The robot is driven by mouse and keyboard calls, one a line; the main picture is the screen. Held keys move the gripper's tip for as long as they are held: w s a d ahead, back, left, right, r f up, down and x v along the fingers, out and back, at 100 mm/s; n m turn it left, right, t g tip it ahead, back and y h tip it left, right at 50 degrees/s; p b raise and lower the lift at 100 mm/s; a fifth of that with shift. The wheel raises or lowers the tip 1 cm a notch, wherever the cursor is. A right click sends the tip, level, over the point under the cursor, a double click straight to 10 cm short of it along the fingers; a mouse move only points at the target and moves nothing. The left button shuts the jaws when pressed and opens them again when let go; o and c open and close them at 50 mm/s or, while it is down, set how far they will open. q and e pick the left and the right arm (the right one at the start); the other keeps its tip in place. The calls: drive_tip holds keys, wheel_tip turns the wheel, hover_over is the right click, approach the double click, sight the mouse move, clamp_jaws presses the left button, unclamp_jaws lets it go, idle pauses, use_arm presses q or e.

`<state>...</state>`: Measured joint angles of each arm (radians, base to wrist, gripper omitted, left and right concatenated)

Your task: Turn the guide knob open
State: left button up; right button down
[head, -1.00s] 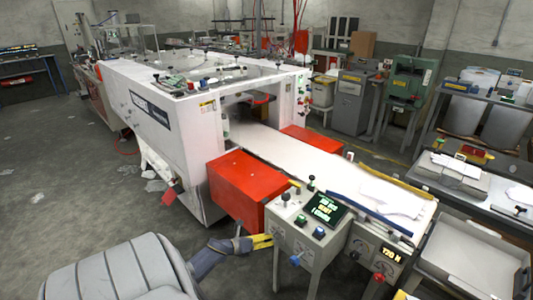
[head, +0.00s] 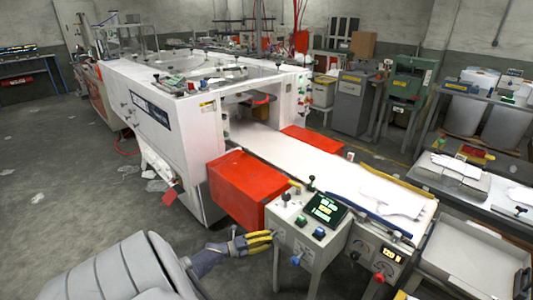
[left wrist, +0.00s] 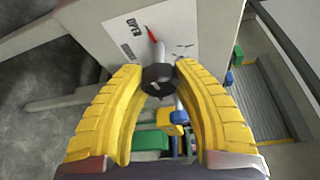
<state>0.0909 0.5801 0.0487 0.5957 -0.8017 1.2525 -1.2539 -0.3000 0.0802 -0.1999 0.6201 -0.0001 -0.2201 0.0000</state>
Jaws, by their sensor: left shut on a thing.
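The guide knob (left wrist: 158,80) is a round black knob on a shaft from a pale panel (left wrist: 125,30). In the left wrist view it sits between the tips of my left gripper (left wrist: 157,78), whose yellow ribbed fingers are closed on it from both sides. A red pointer (left wrist: 152,34) and short dark lettering show on the panel behind it. In the head view my left gripper (head: 272,238) is at the left side of the grey control box (head: 295,245); the knob is hard to make out there. My right gripper is not in view.
Above the gripper is a red box (head: 237,183) beside the white machine (head: 170,130). The control box top carries a screen (head: 325,208) and small knobs. A blue knob (head: 295,261) and a red knob (head: 379,278) stick out in front. Open floor lies to the left.

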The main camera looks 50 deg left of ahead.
use_arm(q)
drive_tip(key=shift+d+f, duration=0.1)
drive_tip(key=shift+d, duration=0.15)
idle(0.3)
drive_tip(key=o, duration=1.3)
drive_tip(key=shift+a, duration=0.1)
drive_tip(key=shift+s+a, duration=0.1)
drive_tip(key=v, duration=1.1)
drive_tip(key=shift+s, duration=0.4)
